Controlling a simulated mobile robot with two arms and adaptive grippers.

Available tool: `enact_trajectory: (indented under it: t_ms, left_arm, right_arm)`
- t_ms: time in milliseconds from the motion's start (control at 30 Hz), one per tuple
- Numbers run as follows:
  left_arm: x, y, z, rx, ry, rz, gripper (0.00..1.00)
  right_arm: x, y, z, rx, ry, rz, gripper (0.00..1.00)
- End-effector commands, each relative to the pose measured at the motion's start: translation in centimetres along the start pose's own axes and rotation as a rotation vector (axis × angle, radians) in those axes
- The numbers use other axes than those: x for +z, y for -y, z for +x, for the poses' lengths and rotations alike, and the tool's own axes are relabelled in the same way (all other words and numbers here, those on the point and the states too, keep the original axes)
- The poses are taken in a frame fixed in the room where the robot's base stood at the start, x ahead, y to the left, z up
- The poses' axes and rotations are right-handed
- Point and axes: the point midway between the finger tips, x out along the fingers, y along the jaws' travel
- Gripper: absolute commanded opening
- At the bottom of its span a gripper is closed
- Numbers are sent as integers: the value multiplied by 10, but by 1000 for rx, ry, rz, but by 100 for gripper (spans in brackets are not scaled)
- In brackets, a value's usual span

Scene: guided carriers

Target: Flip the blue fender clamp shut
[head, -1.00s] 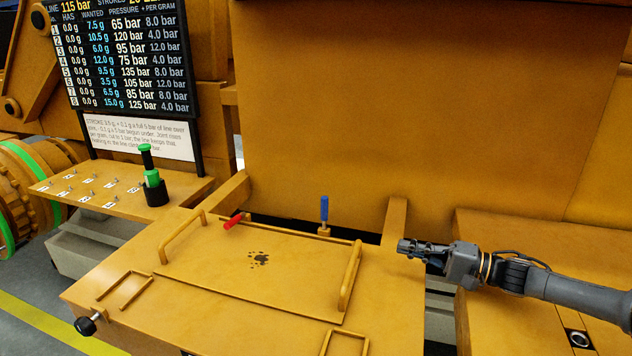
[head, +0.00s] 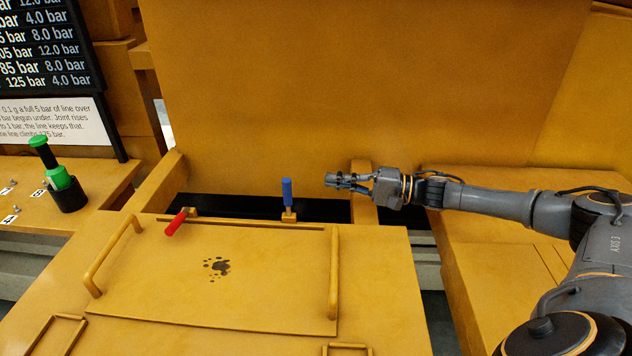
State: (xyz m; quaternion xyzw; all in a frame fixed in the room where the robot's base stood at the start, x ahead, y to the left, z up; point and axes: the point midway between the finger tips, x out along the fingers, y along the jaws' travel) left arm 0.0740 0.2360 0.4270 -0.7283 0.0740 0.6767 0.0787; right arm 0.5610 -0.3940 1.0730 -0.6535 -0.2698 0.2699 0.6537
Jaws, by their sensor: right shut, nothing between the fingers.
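The blue fender clamp (head: 287,193) has its handle standing upright on a small yellow base at the back edge of the yellow panel. A red clamp (head: 176,222) to its left has its handle lying tilted down toward the panel. My right gripper (head: 332,181) is shut and empty. It points left and appears just right of the blue handle, at about its height in the picture, with a gap between them. My left gripper is not in view.
The yellow panel (head: 150,291) has a raised handle at each side and dark spots in its middle. A green-topped tool (head: 57,176) stands in a black holder at left, below a pressure board (head: 40,45). A tall yellow wall rises behind the clamps.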

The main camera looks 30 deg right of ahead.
Motion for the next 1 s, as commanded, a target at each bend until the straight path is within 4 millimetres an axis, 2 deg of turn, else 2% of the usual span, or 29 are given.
enact_trajectory:
  t_ms: [200, 467, 533, 700, 1000]
  left_arm:
    - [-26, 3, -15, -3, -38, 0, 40]
    - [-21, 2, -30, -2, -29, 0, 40]
    - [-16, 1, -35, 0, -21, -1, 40]
    - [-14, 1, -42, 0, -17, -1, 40]
    - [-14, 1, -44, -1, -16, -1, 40]
  right_arm:
    - [1, 5, 41, -6, 4, 0, 0]
    - [1, 4, 97, -3, 3, 0, 0]
    - [13, 2, 88, 3, 2, 3, 0]
    - [31, 2, 82, 1, 2, 1, 0]
    - [39, 0, 79, 0, 1, -1, 0]
